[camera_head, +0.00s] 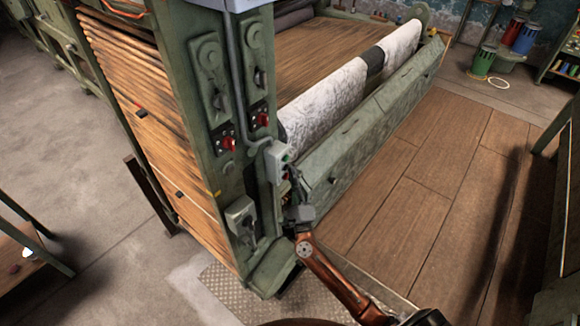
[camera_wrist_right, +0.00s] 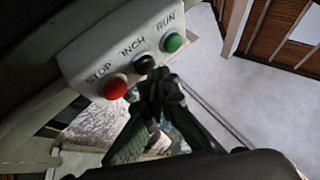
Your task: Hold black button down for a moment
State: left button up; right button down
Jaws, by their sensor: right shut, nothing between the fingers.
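The control box (camera_head: 272,162) is a pale grey-green box on the front of the green machine post. In the right wrist view, the box (camera_wrist_right: 90,55) carries a red button (camera_wrist_right: 115,89) marked STOP, the black button (camera_wrist_right: 145,62) marked INCH and a green button (camera_wrist_right: 173,42) marked RUN. My right gripper (camera_wrist_right: 160,74) is shut and empty, its fingertips right at the lower edge of the black button. I cannot tell whether they touch or press it. In the head view my right gripper (camera_head: 291,174) is beside the box. My left gripper is out of view.
A long green beam (camera_head: 350,135) with pale cloth (camera_head: 325,98) runs right of the box. Red knobs (camera_head: 228,142) and a grey lever box (camera_head: 241,216) sit on the posts to the left. The wooden floor (camera_head: 440,180) to the right is clear.

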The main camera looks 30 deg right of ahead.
jog(key=shift+s+d, duration=0.2)
jog(key=shift+s, duration=0.2)
jog(key=s, duration=0.1)
jog(key=s+d, duration=0.1)
jog(key=s, duration=0.1)
jog(key=s+d+p, duration=0.1)
jog(key=shift+s, duration=0.3)
dwell(0.5)
